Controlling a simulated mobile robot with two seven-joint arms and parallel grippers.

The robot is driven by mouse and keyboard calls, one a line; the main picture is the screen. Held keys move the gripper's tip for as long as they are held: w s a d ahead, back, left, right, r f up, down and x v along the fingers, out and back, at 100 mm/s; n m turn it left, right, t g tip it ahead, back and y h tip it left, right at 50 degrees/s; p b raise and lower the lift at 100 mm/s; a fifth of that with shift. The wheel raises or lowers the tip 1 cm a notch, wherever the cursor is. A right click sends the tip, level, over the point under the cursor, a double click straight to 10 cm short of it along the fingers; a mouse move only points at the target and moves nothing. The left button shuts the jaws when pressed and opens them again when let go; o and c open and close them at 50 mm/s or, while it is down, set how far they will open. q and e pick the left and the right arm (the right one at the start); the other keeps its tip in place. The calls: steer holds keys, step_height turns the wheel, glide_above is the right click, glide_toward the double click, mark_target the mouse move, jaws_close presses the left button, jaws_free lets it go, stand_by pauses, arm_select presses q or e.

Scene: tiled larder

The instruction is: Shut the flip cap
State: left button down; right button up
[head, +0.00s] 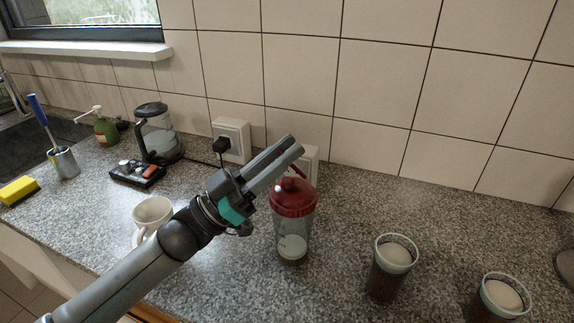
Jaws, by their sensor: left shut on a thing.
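A clear shaker bottle (293,235) with a red lid (293,201) stands upright on the speckled counter, with some pale content at its bottom. The red flip cap (299,172) sticks up from the lid, raised and tilted, partly hidden behind my fingers. My left gripper (294,147) reaches in from the left just above the lid. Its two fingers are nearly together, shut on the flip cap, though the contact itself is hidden. My right gripper is not in view.
Two dark-filled glasses (391,268) (502,298) stand to the right. A white mug (152,216) is left, beside my arm. Behind are a kettle-like jug (157,134), a black tray (138,174) and wall sockets (231,139).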

arm_select(q)
steer(key=shift+a+f+b, duration=0.1)
steer(key=shift+f+b, duration=0.05)
steer(key=shift+b, duration=0.25)
steer(key=shift+h, duration=0.3)
steer(key=c, duration=0.7)
jaws_free()
steer(key=shift+a, duration=0.1)
steer(key=b+v, duration=0.1)
steer(key=v, duration=1.4)
steer(key=shift+s, duration=0.15)
